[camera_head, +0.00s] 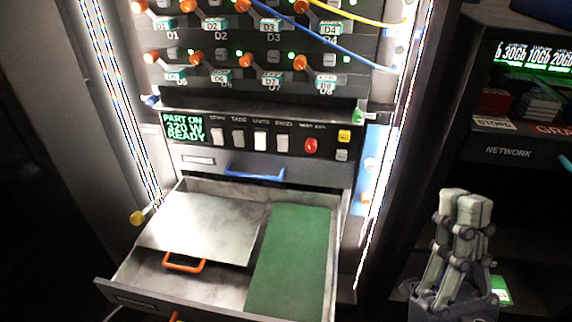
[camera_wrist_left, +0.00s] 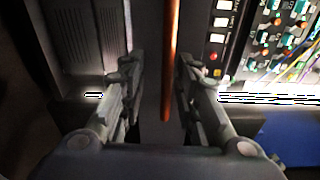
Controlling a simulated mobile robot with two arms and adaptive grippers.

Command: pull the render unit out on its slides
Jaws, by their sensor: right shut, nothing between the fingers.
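In the head view an open drawer (camera_head: 112,290) sticks out of the rack, holding a grey metal plate and a green mat. An orange handle (camera_head: 175,316) shows at its front, cut by the picture's lower edge. Above it is a pushed-in unit with a blue handle (camera_head: 255,171). I cannot read which is the render unit. My left gripper (camera_wrist_left: 156,66) shows only in the left wrist view. Its fingers are apart, with an orange bar (camera_wrist_left: 171,60) between them, nearer the right finger. My right gripper (camera_head: 465,205) is shut and empty, right of the rack.
A switch panel with a green display (camera_head: 184,126) sits above the blue handle. Higher up are rows of orange plugs with yellow and blue cables (camera_head: 345,47). A dark shelf (camera_head: 515,153) with boxes stands at the right. The plate has an orange handle (camera_head: 184,263).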

